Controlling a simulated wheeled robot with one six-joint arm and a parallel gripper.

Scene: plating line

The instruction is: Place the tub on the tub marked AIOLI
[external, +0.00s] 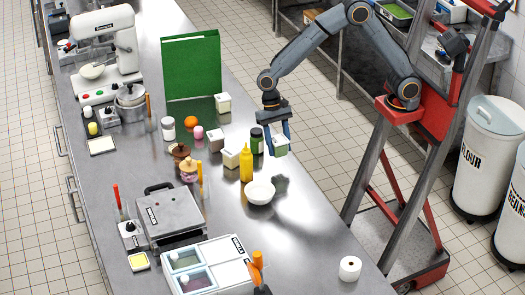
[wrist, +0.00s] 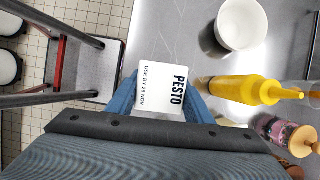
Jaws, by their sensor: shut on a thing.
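My gripper (external: 277,138) is shut on a small white tub (external: 280,148) with a greenish side, held above the steel counter near its right edge. In the wrist view the blue fingers (wrist: 160,100) grip the tub, and its white lid (wrist: 162,91) reads PESTO, USE BY 26 NOV. Other whitish tubs stand on the counter: one (external: 222,103) by the green board, one (external: 216,140) left of my gripper, and one (external: 231,158) beside the yellow bottle. Their labels are too small to read, so I cannot tell which is marked AIOLI.
A yellow squeeze bottle (external: 246,165), a dark green-labelled jar (external: 257,141) and a white bowl (external: 259,192) stand close to my gripper. A tall green board (external: 191,67) stands behind. Open counter lies right of the bowl.

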